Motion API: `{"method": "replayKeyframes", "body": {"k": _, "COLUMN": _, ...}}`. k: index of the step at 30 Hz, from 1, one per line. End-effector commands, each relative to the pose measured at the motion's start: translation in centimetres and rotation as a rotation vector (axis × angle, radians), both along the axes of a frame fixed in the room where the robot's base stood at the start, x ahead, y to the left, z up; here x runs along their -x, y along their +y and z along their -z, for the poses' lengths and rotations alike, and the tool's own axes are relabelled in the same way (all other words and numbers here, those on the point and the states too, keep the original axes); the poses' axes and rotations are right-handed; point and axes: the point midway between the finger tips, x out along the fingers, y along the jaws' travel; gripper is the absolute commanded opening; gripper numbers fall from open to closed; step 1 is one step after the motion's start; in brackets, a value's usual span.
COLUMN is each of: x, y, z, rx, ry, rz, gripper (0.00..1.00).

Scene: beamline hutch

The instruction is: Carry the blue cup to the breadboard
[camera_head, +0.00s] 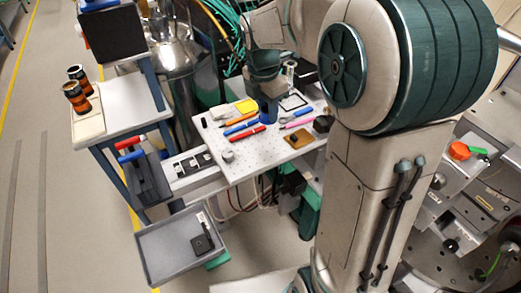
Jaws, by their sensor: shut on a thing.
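The breadboard (235,168) is the pale, perforated board in the middle of the view, with several small things on it. My gripper (266,94) is over the back part of the board, pointing down, and is shut on the blue cup (268,109). The cup is dark blue and looks upright. My grey gripper body hides its top, and the fingertips are hard to make out. I cannot tell whether the cup's base touches the board or hangs just above it.
Red (247,136), blue, orange and pink markers, a yellow block (246,105), a brown piece (298,139) and a grey knob (228,156) lie around the cup. A shelf at left (122,122) bears two orange-and-black cylinders (76,92). A grey tray (165,262) sits lower, front left.

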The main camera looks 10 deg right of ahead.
Motion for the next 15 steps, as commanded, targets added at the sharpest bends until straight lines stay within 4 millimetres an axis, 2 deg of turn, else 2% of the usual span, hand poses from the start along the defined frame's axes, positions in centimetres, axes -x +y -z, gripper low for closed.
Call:
{"method": "replayKeyframes", "body": {"k": 3, "x": 2.1, "y": 2.5, "z": 1.7, "rx": -0.008, "ry": -0.008, "rz": -0.083, "gripper": 0.00}}
{"method": "replayKeyframes", "body": {"k": 9, "x": 5.8, "y": 5.9, "z": 3.8, "rx": -0.010, "ry": -0.021, "rz": -0.213, "gripper": 0.00}}
{"method": "replayKeyframes", "body": {"k": 12, "x": 6.8, "y": 6.6, "z": 4.3, "rx": -0.008, "ry": -0.023, "rz": -0.248, "gripper": 0.00}}
{"method": "replayKeyframes", "body": {"k": 15, "x": 6.7, "y": 6.4, "z": 4.9, "rx": -0.008, "ry": -0.024, "rz": -0.260, "gripper": 0.00}}
